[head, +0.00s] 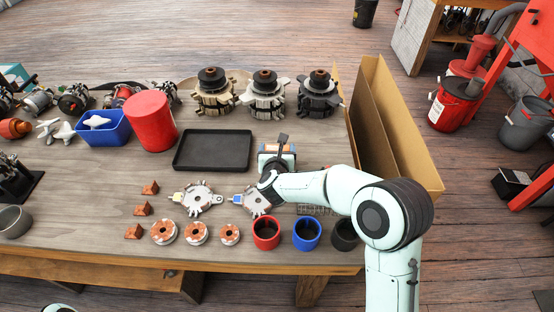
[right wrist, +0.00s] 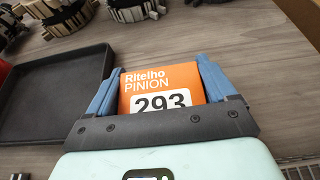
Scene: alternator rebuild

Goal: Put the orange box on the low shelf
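The orange box (right wrist: 160,88), labelled "Ritelho PINION 293", sits between the two blue fingers of my right gripper (right wrist: 158,85), which touch it on both sides. In the head view the right gripper (head: 277,155) is over the table behind the right-hand metal plate, with a little of the orange box (head: 277,147) showing; my arm hides the rest. I cannot tell whether the box is clear of the tabletop. A wooden lower board (head: 100,268) shows under the table's front edge; I cannot tell whether it is the low shelf. My left gripper is out of view.
A black tray (head: 213,150) lies left of the gripper, with several rotor-like parts (head: 265,95) behind. A tall open cardboard box (head: 402,125) stands to the right. Red, blue and dark cups (head: 307,233) stand at the front edge. A red cylinder (head: 151,120) stands left.

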